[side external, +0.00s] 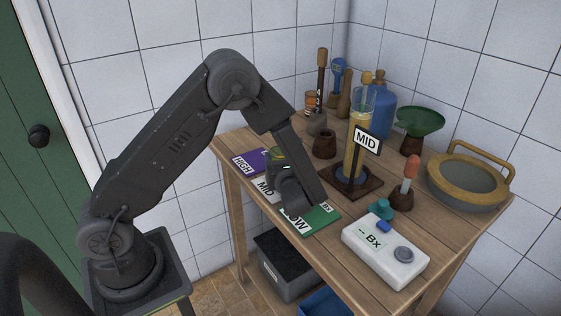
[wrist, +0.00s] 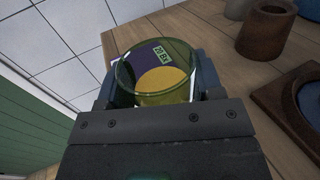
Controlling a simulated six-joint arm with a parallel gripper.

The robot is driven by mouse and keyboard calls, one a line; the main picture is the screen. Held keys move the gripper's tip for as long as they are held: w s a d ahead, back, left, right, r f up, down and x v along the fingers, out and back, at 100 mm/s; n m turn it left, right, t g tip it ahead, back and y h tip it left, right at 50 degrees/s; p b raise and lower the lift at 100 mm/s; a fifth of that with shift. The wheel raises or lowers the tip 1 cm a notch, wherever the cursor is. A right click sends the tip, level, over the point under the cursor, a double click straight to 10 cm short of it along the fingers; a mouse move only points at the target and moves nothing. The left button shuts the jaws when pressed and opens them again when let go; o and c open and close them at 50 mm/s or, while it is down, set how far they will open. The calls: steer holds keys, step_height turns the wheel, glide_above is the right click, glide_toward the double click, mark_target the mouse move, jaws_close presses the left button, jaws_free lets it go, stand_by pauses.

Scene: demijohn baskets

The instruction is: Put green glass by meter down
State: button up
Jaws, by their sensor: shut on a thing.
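A green-tinted glass (wrist: 124,75) with yellow in its bottom sits between the fingers of my gripper (wrist: 158,88) in the wrist view. In the side view only part of the glass (side external: 277,154) shows behind my wrist, above the coloured mats. My gripper is shut on it; whether the glass touches a mat I cannot tell. The white meter (side external: 378,256), showing "-- Bx", lies at the front right of the table, apart from the glass.
Purple HIGH (side external: 246,161), white MID (side external: 264,189) and green LOW (side external: 318,219) mats lie along the left edge. A tall cylinder with a MID sign (side external: 367,141), a red-topped dropper (side external: 411,168), a green funnel (side external: 419,120) and a round basket (side external: 470,152) stand to the right.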

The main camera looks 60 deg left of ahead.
steer(key=shift+f, duration=0.3)
steer(key=shift+f, duration=0.1)
steer(key=o, duration=1.1)
